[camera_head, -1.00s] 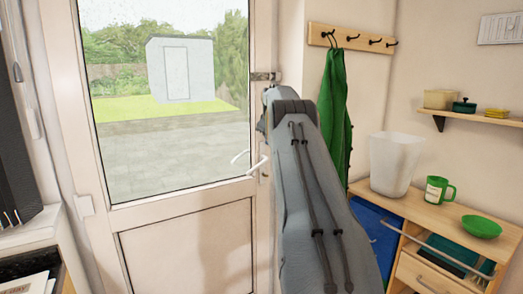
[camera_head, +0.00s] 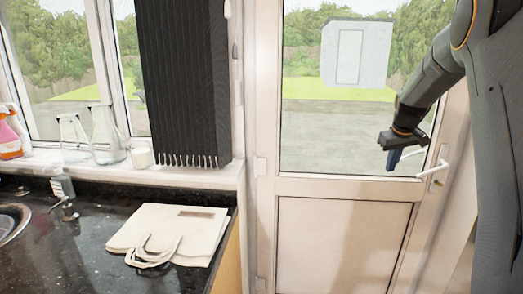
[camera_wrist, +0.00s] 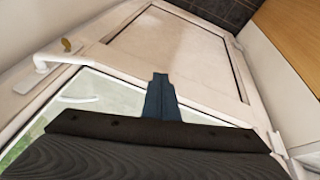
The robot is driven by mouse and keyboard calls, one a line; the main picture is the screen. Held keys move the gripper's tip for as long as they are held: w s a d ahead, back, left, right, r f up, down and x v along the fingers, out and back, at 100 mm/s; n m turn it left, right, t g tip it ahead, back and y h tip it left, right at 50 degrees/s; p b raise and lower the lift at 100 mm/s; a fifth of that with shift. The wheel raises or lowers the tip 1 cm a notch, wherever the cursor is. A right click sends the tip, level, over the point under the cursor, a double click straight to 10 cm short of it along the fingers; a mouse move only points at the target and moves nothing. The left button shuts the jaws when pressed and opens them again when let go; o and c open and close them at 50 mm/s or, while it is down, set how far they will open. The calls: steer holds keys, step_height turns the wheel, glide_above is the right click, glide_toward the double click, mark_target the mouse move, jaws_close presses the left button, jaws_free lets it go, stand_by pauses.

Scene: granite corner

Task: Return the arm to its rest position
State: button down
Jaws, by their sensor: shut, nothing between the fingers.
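My arm stands at the right of the head view, folded in front of the glazed door. My gripper (camera_head: 393,158) hangs at the arm's end, in front of the lower part of the door glass, to the left of the white door handle (camera_head: 433,171). Its fingers are shut with nothing held. In the wrist view the shut gripper (camera_wrist: 160,82) points toward the door's lower panel, and the white handle (camera_wrist: 50,62) shows at the left. The gripper looks apart from the door, though the exact gap is hard to tell.
The white door (camera_head: 340,235) is closed. At the left, a dark granite worktop (camera_head: 90,265) carries a folded cream tote bag (camera_head: 185,220). Glass bottles (camera_head: 107,140) and a white candle (camera_head: 141,153) stand on the sill, beside a dark curtain (camera_head: 185,80).

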steer(key=s+a+f+g, duration=0.1)
steer(key=s+a+f, duration=0.2)
steer(key=s+a, duration=0.5)
steer(key=s+a+f+g+y, duration=0.1)
steer(key=s+a+f, duration=0.3)
steer(key=s+a, duration=0.5)
steer(key=s+a+f+m+g, duration=0.1)
steer(key=s+a+f, duration=0.3)
steer(key=s+a, duration=0.5)
steer(key=s, duration=1.1)
steer(key=shift+s+a+y, duration=0.2)
steer(key=shift+s+y, duration=0.1)
